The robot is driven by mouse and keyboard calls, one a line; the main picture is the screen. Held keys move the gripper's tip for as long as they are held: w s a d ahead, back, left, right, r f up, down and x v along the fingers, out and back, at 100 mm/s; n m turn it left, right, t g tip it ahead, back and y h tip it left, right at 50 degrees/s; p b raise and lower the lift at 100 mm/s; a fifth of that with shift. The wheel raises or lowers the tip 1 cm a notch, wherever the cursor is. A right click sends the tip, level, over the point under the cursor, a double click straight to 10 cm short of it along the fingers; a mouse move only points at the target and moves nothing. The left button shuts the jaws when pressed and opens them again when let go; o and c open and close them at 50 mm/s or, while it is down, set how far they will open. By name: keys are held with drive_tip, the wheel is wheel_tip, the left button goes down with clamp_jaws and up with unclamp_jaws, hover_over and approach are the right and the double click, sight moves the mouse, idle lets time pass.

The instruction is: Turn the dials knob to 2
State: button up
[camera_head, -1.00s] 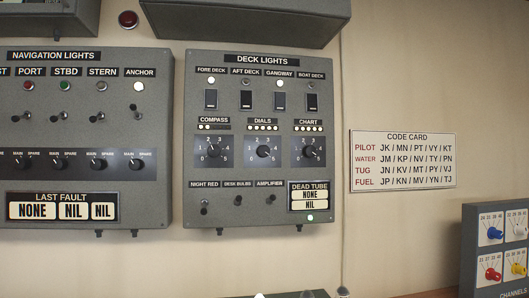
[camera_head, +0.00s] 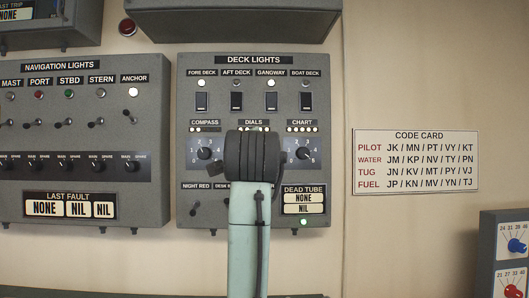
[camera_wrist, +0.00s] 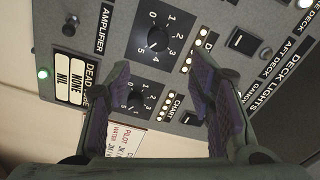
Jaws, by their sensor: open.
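The dials knob (camera_wrist: 157,38) is black, on a dial numbered 0 to 5, in the wrist view's upper middle. I cannot read its pointer surely. In the head view it is hidden behind my arm, below the DIALS label (camera_head: 252,122) on the grey deck lights panel (camera_head: 325,75). My gripper (camera_wrist: 160,68) is open and empty, its two purple-padded fingers spread toward the panel. The dials knob shows just beyond and above the fingertips, while the chart knob (camera_wrist: 135,100) shows between the fingers. Contact with the panel cannot be told.
The compass knob (camera_head: 204,153) and chart knob (camera_head: 303,153) flank my arm. Rocker switches (camera_head: 271,101) sit above and small toggles (camera_head: 195,209) below. The navigation lights panel (camera_head: 150,100) is left; a code card (camera_head: 415,161) hangs on the right wall.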

drive_tip(key=w+p, duration=0.4)
drive_tip(key=w, duration=0.6)
drive_tip(key=shift+w, duration=0.4)
drive_tip(key=c, duration=1.2)
drive_tip(key=shift+o, duration=0.2)
